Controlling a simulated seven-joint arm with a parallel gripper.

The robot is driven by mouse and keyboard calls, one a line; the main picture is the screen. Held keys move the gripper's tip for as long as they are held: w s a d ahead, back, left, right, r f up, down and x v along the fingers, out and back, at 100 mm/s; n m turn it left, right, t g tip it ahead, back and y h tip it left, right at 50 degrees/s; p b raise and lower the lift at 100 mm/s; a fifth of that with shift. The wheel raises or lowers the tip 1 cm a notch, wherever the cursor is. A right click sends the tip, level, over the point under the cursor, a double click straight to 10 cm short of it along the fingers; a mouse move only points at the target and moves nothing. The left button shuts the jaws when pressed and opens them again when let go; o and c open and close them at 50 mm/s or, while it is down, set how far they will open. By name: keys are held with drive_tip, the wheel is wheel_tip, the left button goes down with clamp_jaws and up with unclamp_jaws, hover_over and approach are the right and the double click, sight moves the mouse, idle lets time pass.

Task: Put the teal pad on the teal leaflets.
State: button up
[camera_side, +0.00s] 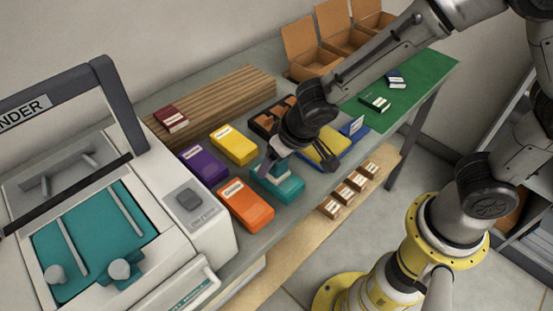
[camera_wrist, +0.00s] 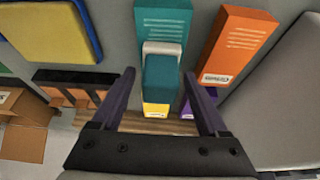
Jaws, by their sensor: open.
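A small teal block with a pale end, seemingly the teal pad (camera_wrist: 160,75), sits between my gripper's fingers (camera_wrist: 158,77) in the wrist view. A larger flat teal piece (camera_wrist: 163,18) with printed lines, seemingly the teal leaflets, lies just beyond it. In the side view this larger teal piece (camera_side: 285,187) lies on the table between the orange and yellow ones, with my gripper (camera_side: 297,162) low over it. My gripper is open, its fingers on either side of the block. I cannot tell whether block and larger piece touch.
An orange piece (camera_side: 245,206), a purple one (camera_side: 203,164) and a yellow one (camera_side: 233,145) lie close by. A yellow piece on a blue tray (camera_side: 355,139) is to the right. The binder machine (camera_side: 190,198) stands at left. Several cartons (camera_side: 311,58) stand at the back.

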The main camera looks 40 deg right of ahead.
drive_tip(key=v, duration=1.2)
drive_tip(key=s+d+r, duration=0.2)
drive_tip(key=s+d, duration=0.4)
drive_tip(key=d, duration=0.2)
drive_tip(key=s+d+r+t, duration=0.1)
drive_tip(key=s+d+r, duration=0.2)
drive_tip(key=s+d, duration=0.4)
drive_tip(key=shift+s+d, duration=0.2)
drive_tip(key=shift+d, duration=0.3)
